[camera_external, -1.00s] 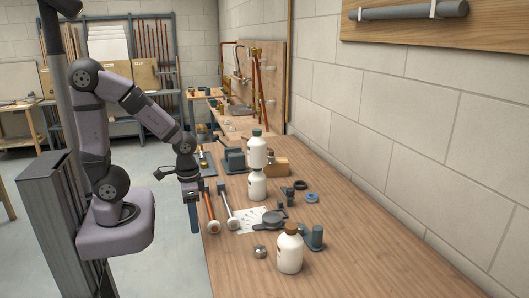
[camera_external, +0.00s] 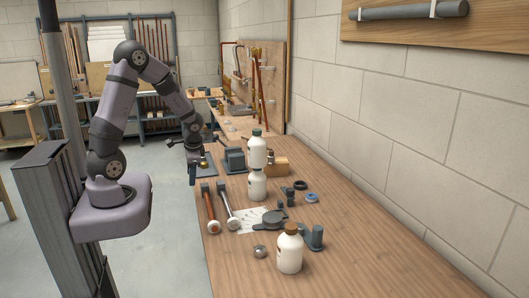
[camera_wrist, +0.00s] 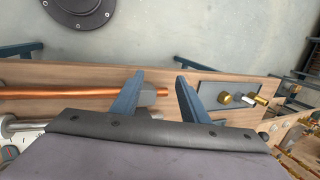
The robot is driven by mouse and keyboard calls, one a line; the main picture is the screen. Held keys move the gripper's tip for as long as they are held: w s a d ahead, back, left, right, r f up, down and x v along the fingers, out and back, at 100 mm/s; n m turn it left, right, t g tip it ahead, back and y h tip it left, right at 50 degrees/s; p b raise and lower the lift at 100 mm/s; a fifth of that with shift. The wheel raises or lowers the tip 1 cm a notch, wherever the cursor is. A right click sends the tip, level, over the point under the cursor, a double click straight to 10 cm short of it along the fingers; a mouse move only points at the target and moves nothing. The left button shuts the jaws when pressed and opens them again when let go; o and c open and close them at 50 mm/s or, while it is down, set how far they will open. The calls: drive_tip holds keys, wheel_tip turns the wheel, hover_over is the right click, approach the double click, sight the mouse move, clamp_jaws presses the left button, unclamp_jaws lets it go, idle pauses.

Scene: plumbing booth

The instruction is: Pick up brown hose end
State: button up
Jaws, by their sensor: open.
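The brown hose shows as a thin copper-brown tube (camera_external: 209,207) at the table's left edge, with a dark block at its far end and a white round piece at its near end. In the wrist view the tube (camera_wrist: 60,95) runs in from the left, passes behind one finger, and its end (camera_wrist: 163,92) shows between the fingers by a grey block (camera_wrist: 148,91). My gripper (camera_external: 192,178) is open and empty above the table's left edge, beyond the hose's far end; its two blue-grey fingers (camera_wrist: 158,88) are spread apart in the wrist view.
A grey hose (camera_external: 229,207) lies beside the brown one. A grey plate with brass fittings (camera_wrist: 232,94) is right of the fingers. The table's near right is clear.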

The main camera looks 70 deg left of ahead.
drive_tip(key=w+a+t, duration=0.2)
drive_tip(key=w, duration=0.4)
drive_tip(key=w+a+f+t+b, duration=0.1)
drive_tip(key=w+a+t, duration=0.2)
drive_tip(key=w, duration=0.3)
drive_tip(key=w+a+t+b, duration=0.1)
drive_tip(key=w+a+t, duration=0.1)
drive_tip(key=w, duration=0.4)
drive_tip(key=shift+a+f+y, duration=0.2)
drive_tip(key=shift+a+y, duration=0.1)
drive_tip(key=shift+a, duration=0.3)
drive_tip(key=w+r+t+b, duration=0.1)
drive_tip(key=w+r+t, duration=0.25)
drive_tip(key=w, duration=0.45)
wheel_tip(320, 180, up, 5)
drive_tip(key=m+t+h+b, duration=0.1)
drive_tip(key=t+b, duration=0.1)
drive_tip(key=t, duration=0.4)
hover_over(271, 155)
drive_tip(key=s+a, duration=0.1)
drive_tip(key=s, duration=0.2)
wheel_tip(271, 155, down, 6)
drive_tip(key=s+n+t+h+b, duration=0.2)
drive_tip(key=t+b, duration=0.1)
drive_tip(key=b, duration=0.1)
drive_tip(key=shift+g, duration=0.25)
drive_tip(key=shift+w+p, duration=0.65)
drive_tip(key=shift+w, duration=2.15)
clamp_jaws()
